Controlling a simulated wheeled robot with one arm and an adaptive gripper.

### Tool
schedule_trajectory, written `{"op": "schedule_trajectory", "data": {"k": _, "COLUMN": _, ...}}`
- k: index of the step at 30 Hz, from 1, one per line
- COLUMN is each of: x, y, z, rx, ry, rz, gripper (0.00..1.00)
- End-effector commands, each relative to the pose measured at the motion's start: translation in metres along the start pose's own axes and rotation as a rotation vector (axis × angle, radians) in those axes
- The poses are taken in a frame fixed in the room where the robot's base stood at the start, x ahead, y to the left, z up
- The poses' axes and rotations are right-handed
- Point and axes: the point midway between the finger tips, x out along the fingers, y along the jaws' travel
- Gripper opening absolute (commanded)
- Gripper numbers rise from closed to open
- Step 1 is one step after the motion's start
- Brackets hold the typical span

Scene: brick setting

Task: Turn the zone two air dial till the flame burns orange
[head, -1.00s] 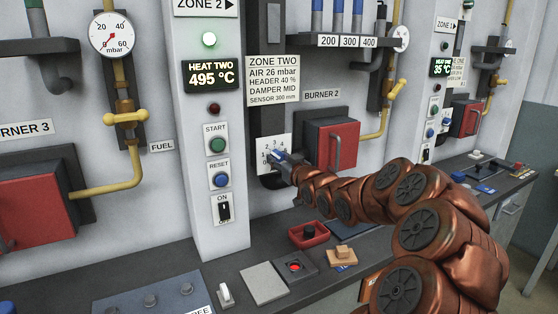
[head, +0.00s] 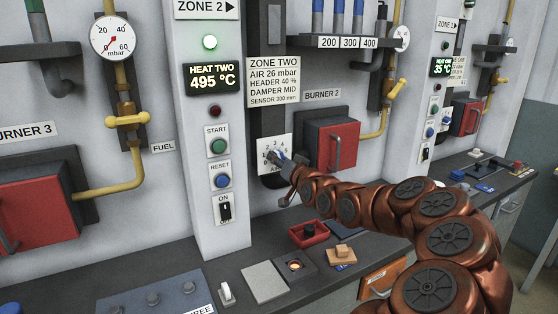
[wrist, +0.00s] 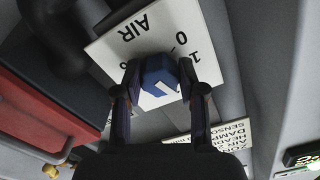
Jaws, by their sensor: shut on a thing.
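The zone two air dial is a blue knob (wrist: 158,76) with a white mark, on a white numbered plate (head: 267,141) labelled AIR. My gripper (head: 279,158) reaches the plate from the right. In the wrist view my gripper (wrist: 159,72) has one finger on each side of the knob, shut on it. The fingers and arm hide much of the knob in the head view. A dark square block (head: 306,272) on the bench has a round window with a pale orange glow (head: 295,266).
A sign (head: 273,82) reads ZONE TWO, AIR 26 mbar. The HEAT TWO display (head: 212,79) shows 495 °C. The red burner 2 box (head: 333,145) stands right of the dial. A red tray (head: 309,236) and tan block (head: 341,255) sit on the bench below my arm.

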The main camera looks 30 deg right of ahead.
Motion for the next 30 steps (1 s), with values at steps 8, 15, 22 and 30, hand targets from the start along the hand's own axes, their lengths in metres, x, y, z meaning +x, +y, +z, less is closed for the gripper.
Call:
{"op": "schedule_trajectory", "data": {"k": 8, "x": -0.0001, "y": 0.0001, "z": -0.0004, "rx": 0.067, "ry": 0.001, "rz": 0.001, "gripper": 0.05}}
{"op": "schedule_trajectory", "data": {"k": 15, "x": -0.0002, "y": 0.0002, "z": -0.0006, "rx": 0.074, "ry": 0.001, "rz": 0.001, "gripper": 0.05}}
{"op": "schedule_trajectory", "data": {"k": 22, "x": -0.0003, "y": 0.0, "z": -0.0005, "rx": 0.073, "ry": 0.001, "rz": 0.001, "gripper": 0.46}}
{"op": "schedule_trajectory", "data": {"k": 30, "x": -0.0001, "y": -0.0004, "z": -0.0002, "rx": 0.073, "ry": 0.0, "rz": 0.0, "gripper": 0.65}}
